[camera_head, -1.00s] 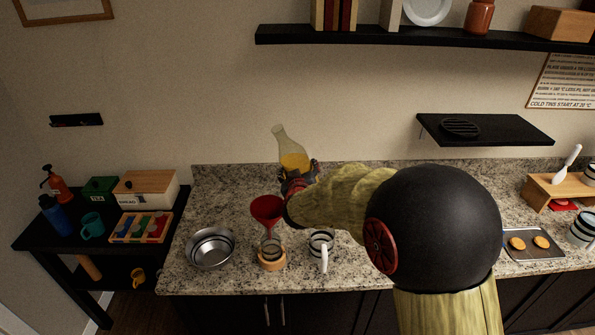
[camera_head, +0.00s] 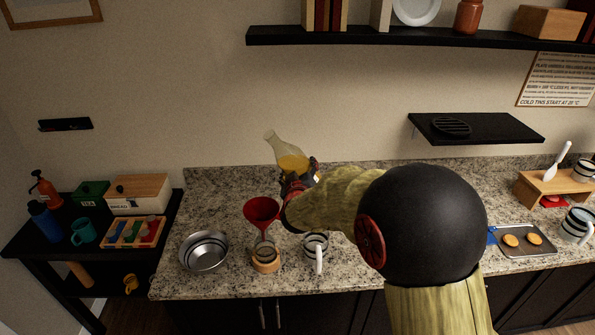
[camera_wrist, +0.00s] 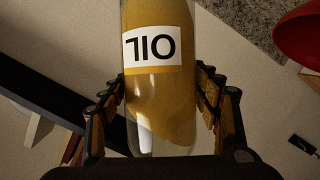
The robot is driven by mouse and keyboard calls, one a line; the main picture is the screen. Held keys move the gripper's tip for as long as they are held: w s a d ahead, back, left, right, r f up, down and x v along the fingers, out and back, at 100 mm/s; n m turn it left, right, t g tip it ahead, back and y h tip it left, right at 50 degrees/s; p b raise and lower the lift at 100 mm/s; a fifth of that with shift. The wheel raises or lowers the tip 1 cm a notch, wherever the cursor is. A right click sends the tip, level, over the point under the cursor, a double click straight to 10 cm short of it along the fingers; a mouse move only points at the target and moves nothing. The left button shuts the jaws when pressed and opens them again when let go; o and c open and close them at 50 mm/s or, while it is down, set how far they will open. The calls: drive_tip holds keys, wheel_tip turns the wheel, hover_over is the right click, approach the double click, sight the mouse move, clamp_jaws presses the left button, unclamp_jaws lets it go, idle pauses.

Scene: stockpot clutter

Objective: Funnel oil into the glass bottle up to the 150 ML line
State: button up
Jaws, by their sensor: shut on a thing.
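My gripper (camera_wrist: 165,105) is shut on the oil bottle (camera_wrist: 159,88), a clear bottle with yellow oil and a white OIL label. In the head view the oil bottle (camera_head: 290,157) is held above the counter, its neck tilted to the upper left. My gripper (camera_head: 302,178) is around its lower part. The red funnel (camera_head: 262,211) stands in the glass bottle (camera_head: 265,248), below and left of the oil bottle. The glass bottle sits in a round wooden holder (camera_head: 266,265). Its level and 150 ML line are too small to read. The funnel also shows in the wrist view (camera_wrist: 302,36).
A steel bowl (camera_head: 204,251) is left of the glass bottle, and a striped mug (camera_head: 316,249) is to its right. A tray with cookies (camera_head: 525,241) lies at the right. A black wall shelf (camera_head: 475,128) hangs above the counter.

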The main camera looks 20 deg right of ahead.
drive_tip(key=shift+d+r, duration=0.1)
drive_tip(key=shift+d, duration=0.2)
drive_tip(key=shift+n+h, duration=0.4)
drive_tip(key=shift+n, duration=0.4)
drive_tip(key=shift+d+f+b, duration=0.25)
drive_tip(key=shift+f+b, duration=0.55)
drive_tip(key=shift+f, duration=0.1)
drive_tip(key=shift+d+f+b, duration=0.25)
drive_tip(key=shift+f+b, duration=0.55)
drive_tip(key=shift+f, duration=0.1)
drive_tip(key=shift+d+f+b, duration=0.25)
drive_tip(key=shift+f+b, duration=0.55)
drive_tip(key=shift+f, duration=0.1)
drive_tip(key=shift+d+t, duration=0.1)
drive_tip(key=shift+t, duration=0.2)
drive_tip(key=shift+d+f+n, duration=0.2)
drive_tip(key=shift+d+n, duration=0.05)
drive_tip(key=shift+n, duration=0.05)
drive_tip(key=shift+d+f+n+h+b, duration=0.15)
drive_tip(key=shift+d+n+h+b, duration=0.15)
drive_tip(key=shift+b, duration=0.15)
drive_tip(key=shift+d+f+n+t+b, duration=0.25)
drive_tip(key=shift+d+n+t+b, duration=0.15)
drive_tip(key=shift+d+f+n+t+h+b, duration=0.35)
drive_tip(key=shift+d+f+n+b, duration=0.25)
drive_tip(key=shift+n, duration=0.3)
